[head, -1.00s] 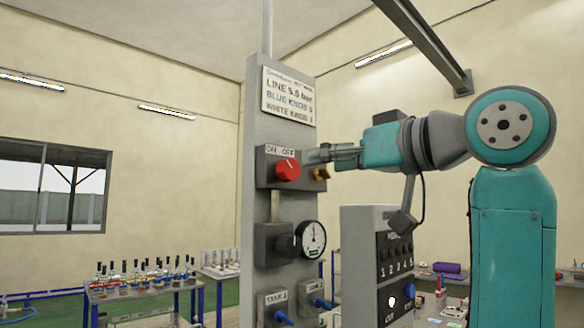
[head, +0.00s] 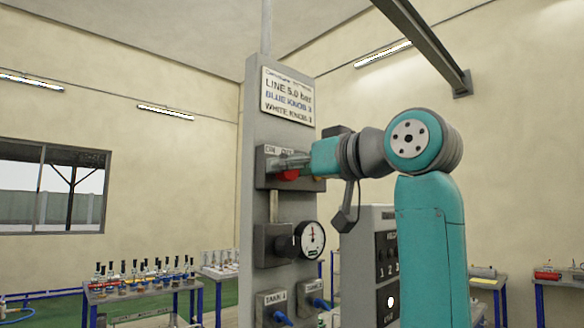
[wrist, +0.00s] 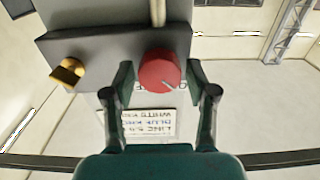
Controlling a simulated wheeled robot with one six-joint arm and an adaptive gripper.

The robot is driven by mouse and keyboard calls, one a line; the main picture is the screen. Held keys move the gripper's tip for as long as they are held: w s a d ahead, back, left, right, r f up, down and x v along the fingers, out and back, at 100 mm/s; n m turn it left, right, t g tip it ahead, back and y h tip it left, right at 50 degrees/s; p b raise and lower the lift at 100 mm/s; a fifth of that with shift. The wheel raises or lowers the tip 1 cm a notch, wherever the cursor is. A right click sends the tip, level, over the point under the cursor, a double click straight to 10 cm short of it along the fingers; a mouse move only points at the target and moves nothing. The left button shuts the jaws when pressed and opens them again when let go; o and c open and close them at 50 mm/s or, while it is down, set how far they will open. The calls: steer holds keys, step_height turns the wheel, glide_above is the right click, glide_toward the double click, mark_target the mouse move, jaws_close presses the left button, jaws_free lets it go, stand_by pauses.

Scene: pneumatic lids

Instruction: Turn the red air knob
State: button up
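The red air knob (head: 288,175) sits on a dark grey box on the grey column, under a partly covered ON/OFF label. In the wrist view the red knob (wrist: 159,72) is round with a white pointer line and lies between my fingertips. My gripper (head: 291,163) reaches in from the right and covers the knob's upper part in the head view. In the wrist view my gripper (wrist: 160,76) has its fingers spread, one on each side of the knob. The fingertips are close to its sides; whether they touch it I cannot tell.
A brass fitting (wrist: 68,72) sticks out of the same box beside the knob. A sign (head: 287,96) is above. A black regulator (head: 273,244) with a gauge (head: 312,238) is below. A grey control panel (head: 378,222) stands right of the column, under my arm.

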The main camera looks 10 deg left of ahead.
steer(key=c, duration=0.7)
steer(key=shift+m, duration=0.4)
steer(key=shift+w+d+f+m, duration=0.1)
steer(key=shift+f+m, duration=0.05)
steer(key=shift+m, duration=4.1)
steer(key=shift+w+f+m, duration=0.1)
steer(key=shift+m, duration=4.15)
